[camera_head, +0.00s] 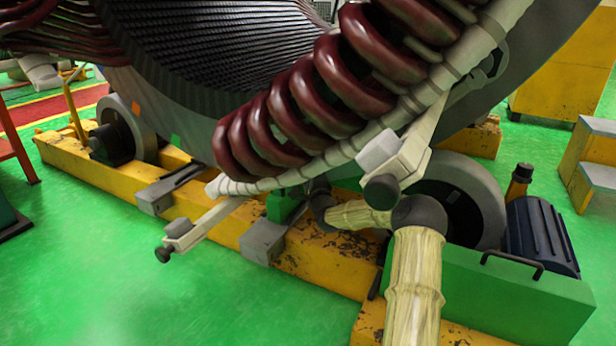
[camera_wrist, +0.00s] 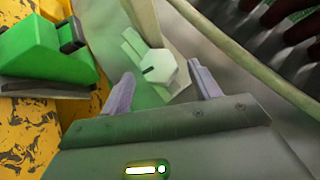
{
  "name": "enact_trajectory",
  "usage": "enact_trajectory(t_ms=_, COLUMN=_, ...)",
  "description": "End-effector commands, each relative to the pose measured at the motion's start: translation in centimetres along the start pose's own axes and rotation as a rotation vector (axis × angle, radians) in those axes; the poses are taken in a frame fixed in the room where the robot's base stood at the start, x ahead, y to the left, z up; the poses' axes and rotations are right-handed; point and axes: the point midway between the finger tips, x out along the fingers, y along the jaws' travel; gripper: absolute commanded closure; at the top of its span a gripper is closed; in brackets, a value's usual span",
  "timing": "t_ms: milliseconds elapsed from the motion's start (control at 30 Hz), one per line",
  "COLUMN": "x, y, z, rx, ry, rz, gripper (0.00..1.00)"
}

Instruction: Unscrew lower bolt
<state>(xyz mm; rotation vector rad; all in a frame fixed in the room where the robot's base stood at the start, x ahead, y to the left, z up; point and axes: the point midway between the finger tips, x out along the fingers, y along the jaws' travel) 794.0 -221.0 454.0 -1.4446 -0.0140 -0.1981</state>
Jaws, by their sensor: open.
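In the wrist view a pale hexagonal bolt head (camera_wrist: 158,67) with a short dark mark sits on a pale green bracket (camera_wrist: 133,45). My gripper (camera_wrist: 161,72) is open, with one grey finger to the lower left and one to the lower right of the bolt head. The fingertips appear apart from it, and nothing is held. In the head view my arm reaches under the dark red coils (camera_head: 300,100), and the gripper and this bolt are mostly hidden there.
A green block (camera_wrist: 40,55) with black bands stands on the yellow frame (camera_wrist: 30,130) left of the gripper. A pale ring tube (camera_head: 400,110) runs close above my arm. Two pale brackets (camera_head: 205,222) (camera_head: 408,155) stick out. Green floor (camera_head: 120,290) is clear at front left.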

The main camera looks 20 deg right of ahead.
Motion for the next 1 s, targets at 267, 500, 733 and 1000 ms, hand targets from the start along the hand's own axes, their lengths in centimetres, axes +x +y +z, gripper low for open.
enact_trajectory(t_ms=267, x=2.3, y=0.1, z=0.1, rx=0.000, ry=-0.002, rz=0.000, gripper=0.38)
enact_trajectory(t_ms=500, x=2.4, y=-0.1, z=-0.6, rx=0.000, ry=0.007, rz=0.000, gripper=0.38)
enact_trajectory(t_ms=733, x=2.4, y=-0.1, z=-0.6, rx=0.000, ry=0.007, rz=0.000, gripper=0.67)
enact_trajectory(t_ms=1000, x=2.5, y=-0.2, z=-0.3, rx=-0.006, ry=0.004, rz=0.006, gripper=0.82)
